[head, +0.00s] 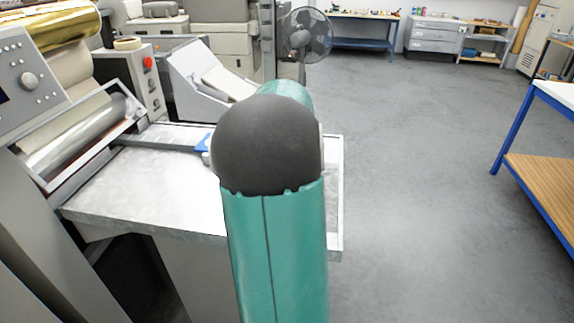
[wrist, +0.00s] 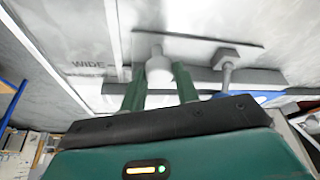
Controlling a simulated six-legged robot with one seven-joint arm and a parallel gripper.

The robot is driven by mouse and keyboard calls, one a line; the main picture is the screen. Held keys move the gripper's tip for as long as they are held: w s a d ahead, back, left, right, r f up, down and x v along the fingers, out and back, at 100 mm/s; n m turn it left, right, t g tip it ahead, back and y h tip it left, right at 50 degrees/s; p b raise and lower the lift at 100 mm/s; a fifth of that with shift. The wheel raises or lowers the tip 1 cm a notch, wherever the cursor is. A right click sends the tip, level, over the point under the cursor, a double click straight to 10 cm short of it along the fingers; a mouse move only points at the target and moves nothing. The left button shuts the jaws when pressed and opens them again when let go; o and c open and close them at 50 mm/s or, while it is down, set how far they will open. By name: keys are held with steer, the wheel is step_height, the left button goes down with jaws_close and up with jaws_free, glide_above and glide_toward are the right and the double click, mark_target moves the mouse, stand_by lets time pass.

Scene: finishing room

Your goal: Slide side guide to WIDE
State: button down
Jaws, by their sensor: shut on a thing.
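In the wrist view my gripper (wrist: 158,82) has its two green fingers on either side of a pale round knob (wrist: 158,66), and it is shut on this knob. The knob stands at a flat metal plate (wrist: 200,46) beside a long grey bar, the side guide (wrist: 262,77). The printed word WIDE (wrist: 88,64) is on the metal table to the left of the knob, a short way from it. In the head view my arm hides the gripper and the knob; part of the guide bar (head: 165,143) shows left of my arm, by a small blue part (head: 202,144).
The metal feed table (head: 150,185) adjoins a machine with a roller (head: 80,135) and a control panel (head: 35,80) at the left. A fan (head: 303,36) stands behind. A blue-legged bench (head: 545,165) is at the right. The floor between is clear.

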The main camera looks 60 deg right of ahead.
steer(key=c, duration=1.1)
jaws_free()
steer(key=shift+o, duration=0.2)
steer(key=shift+r, duration=0.1)
steer(key=v, duration=1.3)
steer(key=shift+a+r, duration=0.2)
steer(key=shift+r, duration=0.1)
steer(key=shift+s, duration=0.15)
